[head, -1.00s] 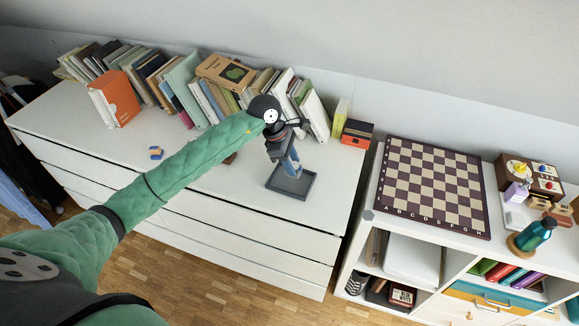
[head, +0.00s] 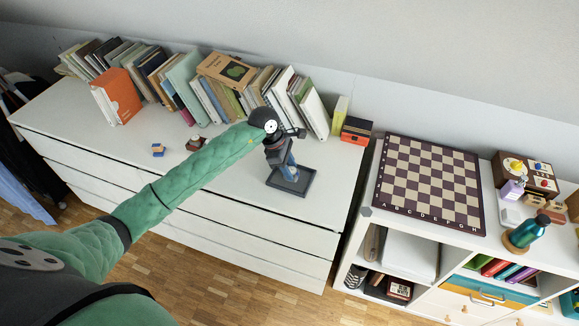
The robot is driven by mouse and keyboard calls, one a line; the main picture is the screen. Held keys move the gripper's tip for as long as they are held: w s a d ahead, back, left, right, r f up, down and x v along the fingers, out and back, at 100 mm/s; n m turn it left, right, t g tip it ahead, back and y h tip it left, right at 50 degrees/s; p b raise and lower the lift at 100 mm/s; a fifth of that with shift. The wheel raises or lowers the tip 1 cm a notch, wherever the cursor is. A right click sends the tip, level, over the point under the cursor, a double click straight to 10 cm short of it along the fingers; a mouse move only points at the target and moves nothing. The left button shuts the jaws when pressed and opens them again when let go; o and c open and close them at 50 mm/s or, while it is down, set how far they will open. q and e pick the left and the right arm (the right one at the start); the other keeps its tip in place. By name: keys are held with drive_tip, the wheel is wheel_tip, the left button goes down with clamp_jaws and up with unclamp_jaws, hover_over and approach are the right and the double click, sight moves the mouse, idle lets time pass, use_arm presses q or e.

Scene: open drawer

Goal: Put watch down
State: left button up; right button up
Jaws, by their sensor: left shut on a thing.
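My left gripper (head: 288,165) points down over a small dark tray (head: 303,186) on the white dresser top. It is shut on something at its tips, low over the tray. The held thing is too small and too hidden by the gripper to make out, so I cannot confirm that it is the watch. I cannot tell whether it touches the tray floor. My right gripper is not in view.
A row of books (head: 190,85) stands along the back of the white dresser (head: 100,140). A small blue-and-yellow item (head: 158,150) and a brown item (head: 195,143) lie left of my arm. A chessboard (head: 430,185) lies on the right shelf unit.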

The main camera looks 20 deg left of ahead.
use_arm(q)
drive_tip(key=shift+f, duration=0.15)
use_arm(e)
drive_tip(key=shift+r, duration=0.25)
use_arm(q)
drive_tip(key=o, duration=1)
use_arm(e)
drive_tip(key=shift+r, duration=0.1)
use_arm(q)
drive_tip(key=shift+a+r, duration=0.15)
drive_tip(key=shift+r, duration=0.3)
drive_tip(key=shift+a+r+b, duration=0.15)
drive_tip(key=shift+r+b, duration=0.15)
drive_tip(key=b+v, duration=0.3)
drive_tip(key=v, duration=0.7)
drive_tip(key=shift+a+r, duration=0.15)
drive_tip(key=shift+r, duration=0.15)
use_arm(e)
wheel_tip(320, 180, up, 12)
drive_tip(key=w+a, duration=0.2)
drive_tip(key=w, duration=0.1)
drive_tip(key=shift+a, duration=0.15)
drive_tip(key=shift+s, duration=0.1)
